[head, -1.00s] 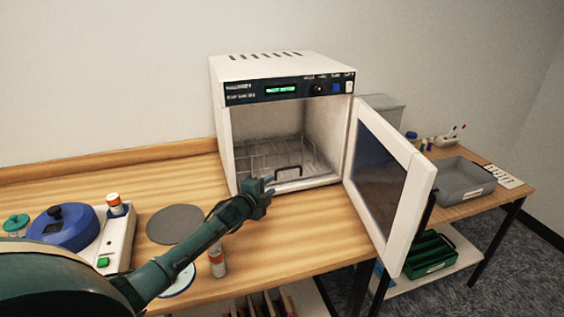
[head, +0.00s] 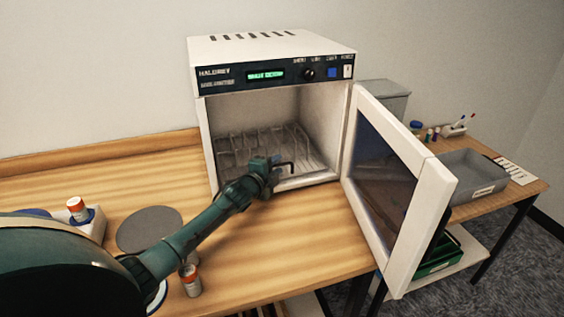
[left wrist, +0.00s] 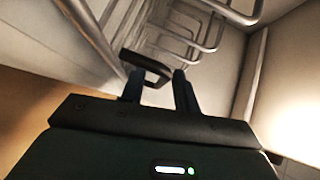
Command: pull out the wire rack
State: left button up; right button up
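The wire rack (head: 262,147) lies inside the open white oven (head: 270,48), low in its chamber. Its metal rods also show in the left wrist view (left wrist: 190,38). A dark handle (left wrist: 146,66) is at the rack's front and lies at the tips of my left fingers. My left gripper (head: 277,168) is at the oven's front opening and covers part of the handle in the head view. In the left wrist view my left gripper (left wrist: 158,78) has its two fingers apart. I cannot tell how far the handle sits between them. My right gripper is out of view.
The oven door (head: 400,190) stands wide open to the right of the opening. A grey tray (head: 473,178) stands on the right-hand table. The wooden bench before the oven is mostly clear.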

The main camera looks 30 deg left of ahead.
pick_arm(q)
jog(key=shift+w, duration=0.4)
grip_shut()
dwell(0.4)
